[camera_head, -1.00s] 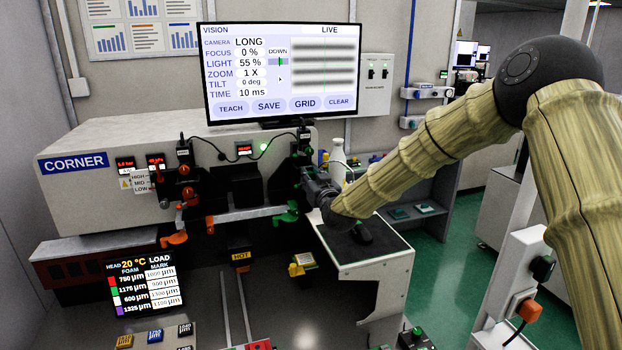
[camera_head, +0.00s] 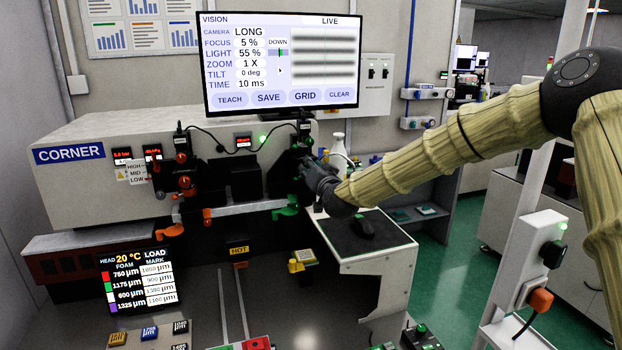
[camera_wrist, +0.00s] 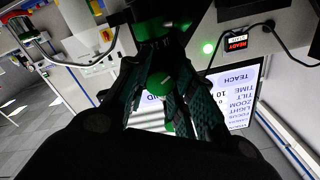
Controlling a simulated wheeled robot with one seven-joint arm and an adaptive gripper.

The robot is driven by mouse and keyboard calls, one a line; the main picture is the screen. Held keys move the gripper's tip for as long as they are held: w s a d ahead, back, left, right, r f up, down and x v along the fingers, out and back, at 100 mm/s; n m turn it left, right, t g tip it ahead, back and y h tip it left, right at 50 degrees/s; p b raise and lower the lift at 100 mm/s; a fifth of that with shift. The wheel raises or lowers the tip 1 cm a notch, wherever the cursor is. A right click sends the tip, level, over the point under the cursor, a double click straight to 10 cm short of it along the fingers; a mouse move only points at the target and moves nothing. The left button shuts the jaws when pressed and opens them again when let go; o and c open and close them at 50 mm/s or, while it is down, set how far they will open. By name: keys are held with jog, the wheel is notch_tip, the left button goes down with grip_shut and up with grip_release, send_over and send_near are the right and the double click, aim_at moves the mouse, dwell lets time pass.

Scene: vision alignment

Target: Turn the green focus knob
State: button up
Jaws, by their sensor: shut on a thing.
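The green focus knob (camera_wrist: 174,84) shows in the wrist view between the two dark fingers of my gripper (camera_wrist: 178,98). The fingers are shut on it, and they cover part of its sides. In the head view my gripper (camera_head: 312,177) is at the right end of the machine, below the black camera unit, and the knob is largely hidden there. The monitor (camera_head: 281,64) reads FOCUS 5 %, LIGHT 55 % and ZOOM 1 X.
A green lever (camera_head: 285,208) hangs just below and left of my gripper. Black cables run along the machine (camera_head: 95,160) front. A white bottle (camera_head: 338,150) stands behind my gripper.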

jog(key=m+b, duration=0.4)
jog(key=m, duration=0.1)
jog(key=m+b, duration=0.2)
jog(key=shift+d+f, duration=0.1)
jog(key=shift+f, duration=0.2)
jog(key=m+b, duration=0.3)
jog(key=m, duration=0.1)
jog(key=shift+b, duration=0.3)
jog(key=shift+r+m+b, duration=0.15)
jog(key=shift+m+b, duration=1.3)
jog(key=shift+m, duration=0.35)
jog(key=o, duration=1.1)
jog(key=shift+d+r, duration=0.1)
jog(key=shift+c, duration=0.2)
jog(key=shift+s, duration=0.15)
jog(key=v, duration=1.1)
jog(key=shift+s, duration=0.3)
